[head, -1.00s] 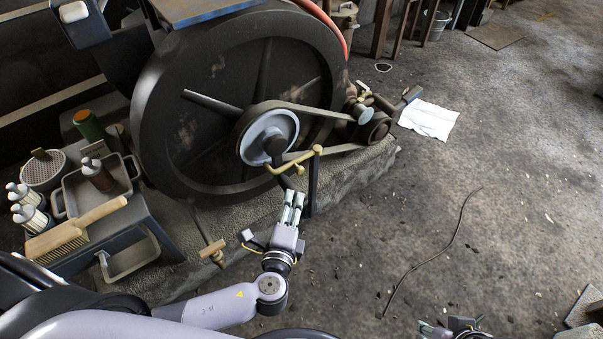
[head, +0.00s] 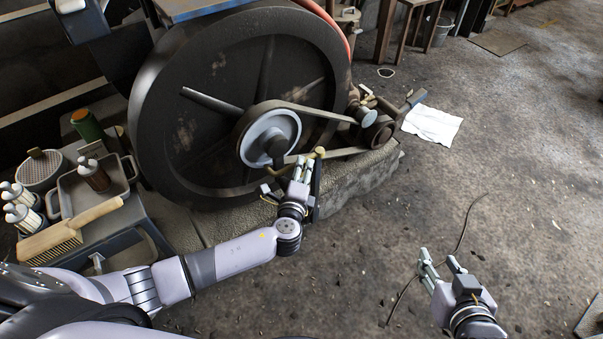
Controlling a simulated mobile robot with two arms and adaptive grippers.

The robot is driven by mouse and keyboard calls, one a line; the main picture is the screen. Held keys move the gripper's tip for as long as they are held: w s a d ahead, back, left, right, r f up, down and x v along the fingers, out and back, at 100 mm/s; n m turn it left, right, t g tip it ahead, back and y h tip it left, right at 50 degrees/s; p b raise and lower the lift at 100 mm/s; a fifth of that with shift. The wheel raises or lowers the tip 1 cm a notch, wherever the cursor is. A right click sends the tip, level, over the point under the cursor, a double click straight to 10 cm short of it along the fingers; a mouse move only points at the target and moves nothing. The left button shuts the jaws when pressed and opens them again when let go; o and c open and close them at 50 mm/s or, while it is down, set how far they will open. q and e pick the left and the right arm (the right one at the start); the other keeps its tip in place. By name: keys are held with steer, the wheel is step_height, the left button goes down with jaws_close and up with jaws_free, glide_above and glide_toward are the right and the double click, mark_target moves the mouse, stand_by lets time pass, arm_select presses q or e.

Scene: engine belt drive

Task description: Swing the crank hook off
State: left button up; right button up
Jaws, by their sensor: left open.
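The brass crank hook (head: 320,153) sits on a dark upright post in front of the pale pulley (head: 268,138) and its dark crank. Its knobbed end shows just beyond my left gripper. Much of its arm toward the crank is hidden behind my gripper. My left gripper (head: 303,163) is open, with its fingers pointing up at the hook near the knob. I cannot tell whether they touch it. My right gripper (head: 438,259) is open and empty above the bare floor at the lower right.
A large dark flywheel (head: 185,135) stands behind the pulley, with a belt running to a small pulley at the right. A side table holds a brush (head: 68,232), a tray (head: 127,182) and bottles.

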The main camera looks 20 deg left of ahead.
arm_select(q)
steer(key=shift+c, duration=0.6)
jaws_close()
stand_by(0.3)
